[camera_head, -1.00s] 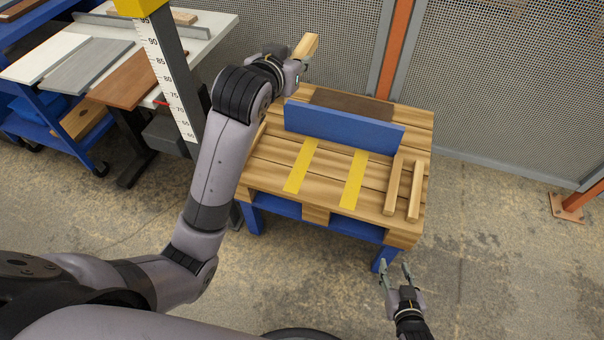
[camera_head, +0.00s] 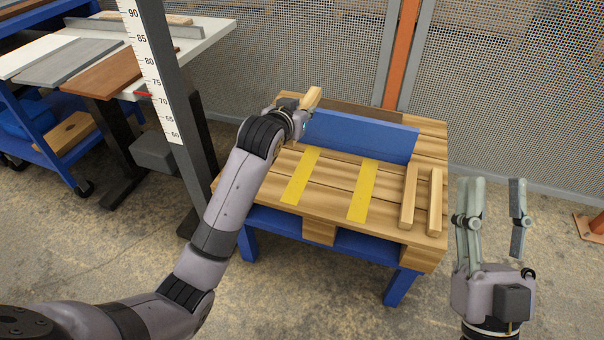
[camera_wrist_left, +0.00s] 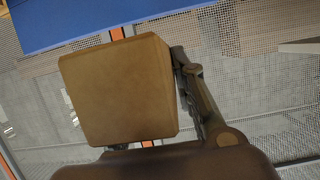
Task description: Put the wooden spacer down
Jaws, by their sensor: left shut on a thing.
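My left gripper (camera_head: 302,110) is shut on a light wooden spacer (camera_head: 313,97) near the back left of the pallet-topped table (camera_head: 330,213), by the left end of the blue upright board. In the left wrist view the spacer (camera_wrist_left: 118,90) shows end-on as a brown block, with a finger at its right side. I cannot tell whether the spacer touches anything below it. Two more wooden spacers (camera_head: 408,196) (camera_head: 434,202) lie side by side at the table's right. My right gripper (camera_head: 494,184) is open and empty, right of the table.
The blue board (camera_head: 360,136) stands across the table's back. Two yellow strips (camera_head: 300,176) (camera_head: 362,190) mark the bare planks in front. A post with a scale (camera_head: 155,75) and a bench with panels (camera_head: 75,65) are at left. A mesh fence (camera_head: 300,45) stands behind.

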